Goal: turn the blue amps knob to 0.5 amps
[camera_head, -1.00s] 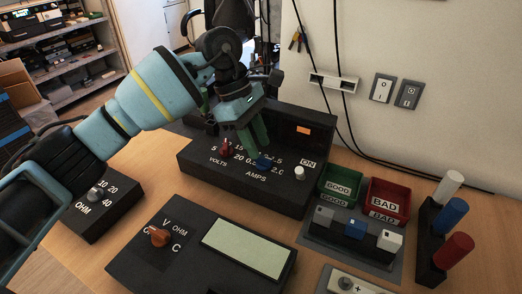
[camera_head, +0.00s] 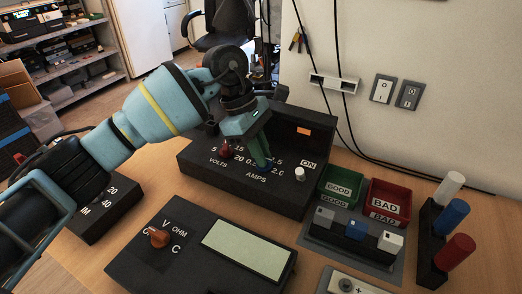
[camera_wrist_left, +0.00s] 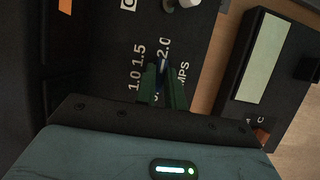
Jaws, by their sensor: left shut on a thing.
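The blue amps knob (camera_head: 266,167) sits on the black power supply box (camera_head: 228,186), mostly hidden behind my fingers. My left gripper (camera_head: 262,160) comes down on it from above with its green fingers shut on the knob. In the left wrist view, the fingers (camera_wrist_left: 163,88) close around the blue knob (camera_wrist_left: 162,66). The knob's narrow end lies by the 2.0 mark in that view; its exact setting is hard to tell. The marks 1.0, 1.5 and 2.0 are readable there. My right gripper is not in view.
The red volts knob (camera_head: 225,149) is just left of my fingers, and a white ON button (camera_head: 300,173) is to the right. A meter with an orange knob (camera_head: 159,237) stands in front. Green (camera_head: 341,184) and red (camera_head: 389,200) bins are at right.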

